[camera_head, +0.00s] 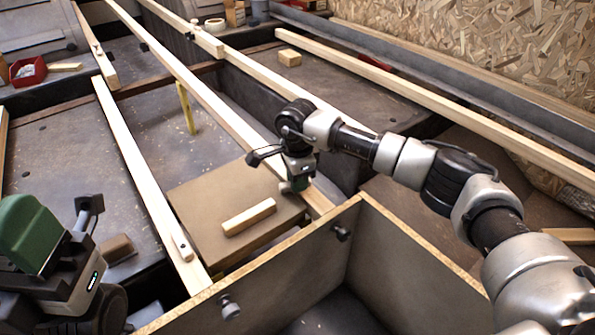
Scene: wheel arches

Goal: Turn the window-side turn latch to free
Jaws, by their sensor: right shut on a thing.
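My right gripper (297,186) reaches down onto the middle wooden rail (232,118), beside the far right corner of the brown panel (200,195). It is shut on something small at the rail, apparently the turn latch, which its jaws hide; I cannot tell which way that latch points. Another small wooden turn latch (182,247) sits on the left rail, lying roughly along it, with a dark pivot. My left gripper (62,262) is at the lower left, away from the rails; its fingertips cannot be made out clearly.
A loose wooden block (249,216) lies on the brown panel. A yellow upright stick (185,107) stands between the rails. A small block (289,57) and red bin (28,71) are farther back.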

